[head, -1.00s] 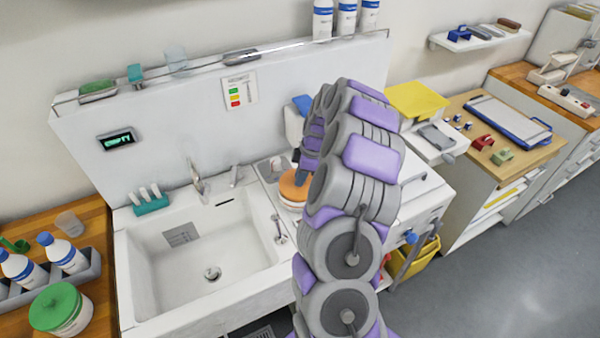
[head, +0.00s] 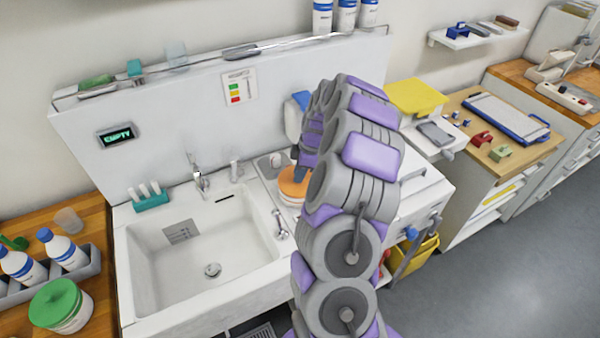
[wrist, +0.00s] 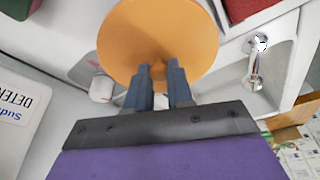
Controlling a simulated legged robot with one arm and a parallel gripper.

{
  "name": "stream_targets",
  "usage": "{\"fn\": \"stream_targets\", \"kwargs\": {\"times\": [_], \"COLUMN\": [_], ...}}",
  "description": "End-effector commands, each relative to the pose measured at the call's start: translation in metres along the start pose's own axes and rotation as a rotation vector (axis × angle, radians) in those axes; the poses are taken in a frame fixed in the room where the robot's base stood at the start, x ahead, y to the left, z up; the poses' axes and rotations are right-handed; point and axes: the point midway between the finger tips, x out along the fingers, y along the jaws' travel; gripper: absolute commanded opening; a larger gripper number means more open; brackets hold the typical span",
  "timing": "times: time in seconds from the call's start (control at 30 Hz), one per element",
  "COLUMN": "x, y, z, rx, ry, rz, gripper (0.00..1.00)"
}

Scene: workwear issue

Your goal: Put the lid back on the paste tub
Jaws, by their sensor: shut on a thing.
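An orange round lid (head: 294,182) shows just left of my arm, over the worktop right of the sink. In the wrist view the orange lid (wrist: 158,38) fills the top middle. My gripper (wrist: 160,72) is shut on the lid near its lower edge. Something pale shows under the lid in the head view, but I cannot tell whether it is the tub or whether the lid touches it. My arm hides the gripper in the head view. Another tub with a green lid (head: 60,303) stands at the lower left.
A white sink (head: 205,250) with a tap (head: 199,178) lies left of my arm. A grey rack (head: 50,277) of bottles stands on the left worktop. In the wrist view, a detergent bottle (wrist: 18,112) is at the left and a metal fitting (wrist: 256,62) at the right.

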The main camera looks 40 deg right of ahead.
Motion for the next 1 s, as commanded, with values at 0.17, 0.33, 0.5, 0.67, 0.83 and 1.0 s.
{"fn": "stream_targets", "kwargs": {"times": [0.17, 0.33, 0.5, 0.67, 0.83, 1.0], "x": [0.0000, 0.0001, 0.0004, 0.0006, 0.0001, 0.0001], "y": [0.0016, 0.0029, 0.0025, 0.0002, -0.0014, -0.0002], "z": [0.0019, 0.0035, 0.0031, 0.0000, -0.0022, -0.0008], "rx": [0.000, 0.001, 0.001, 0.000, 0.000, 0.000], "ry": [0.002, 0.003, 0.003, 0.002, 0.001, 0.002], "rz": [-0.001, -0.002, -0.002, -0.001, -0.001, -0.001], "gripper": [0.00, 0.00, 0.00, 0.00, 0.00, 0.00]}}
